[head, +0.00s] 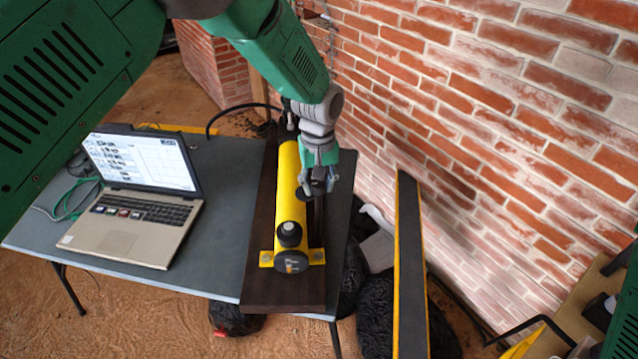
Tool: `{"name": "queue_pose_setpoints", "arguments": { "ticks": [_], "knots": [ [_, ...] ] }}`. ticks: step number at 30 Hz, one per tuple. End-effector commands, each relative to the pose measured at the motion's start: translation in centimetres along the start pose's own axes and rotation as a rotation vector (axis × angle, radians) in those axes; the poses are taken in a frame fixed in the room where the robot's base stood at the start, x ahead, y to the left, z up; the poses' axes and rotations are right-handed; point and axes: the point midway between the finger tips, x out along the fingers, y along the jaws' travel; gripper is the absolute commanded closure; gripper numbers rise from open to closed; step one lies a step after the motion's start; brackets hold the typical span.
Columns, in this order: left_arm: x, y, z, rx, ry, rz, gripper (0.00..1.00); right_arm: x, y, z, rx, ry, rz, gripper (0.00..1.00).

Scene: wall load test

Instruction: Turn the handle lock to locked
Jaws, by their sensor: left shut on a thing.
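A yellow cylinder (289,200) with black end parts lies along a dark wooden board (285,290) on the table. A black knob (290,234) stands up near its front end. My left gripper (319,188) is at the cylinder's right side, pointing down. It is shut on a small dark part, which looks like the handle (316,208). The fingers hide most of the handle, so I cannot tell its angle or any lock marking. My right gripper does not show.
An open laptop (130,200) stands on the grey table (50,225) to the left. A brick wall (500,120) rises on the right. A long dark beam with yellow edges (409,270) leans beside the table. Black bags lie on the floor below.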

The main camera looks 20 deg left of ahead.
Motion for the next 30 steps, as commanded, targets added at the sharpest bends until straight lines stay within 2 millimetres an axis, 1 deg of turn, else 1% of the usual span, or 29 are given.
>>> {"name": "queue_pose_setpoints", "arguments": {
  "ticks": [1,17,18,19,28,30],
  "knots": [
    [-0.42,0.26,-0.51,0.008,0.013,0.01,0.99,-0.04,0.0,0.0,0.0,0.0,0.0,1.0],
    [-0.46,0.3,-0.56,0.03,0.015,0.011,0.99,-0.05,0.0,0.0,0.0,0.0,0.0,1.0],
    [-0.46,0.29,-0.56,0.03,0.015,0.011,0.6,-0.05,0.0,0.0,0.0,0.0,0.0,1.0],
    [-0.46,0.29,-0.55,0.03,0.015,0.011,0.5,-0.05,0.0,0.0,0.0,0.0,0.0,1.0],
    [-0.28,0.11,-0.18,0.029,0.007,0.005,0.5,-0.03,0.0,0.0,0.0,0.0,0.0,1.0],
    [-0.54,0.11,-0.17,0.029,0.007,0.005,0.5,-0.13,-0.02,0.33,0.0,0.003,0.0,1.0]
  ]
}}
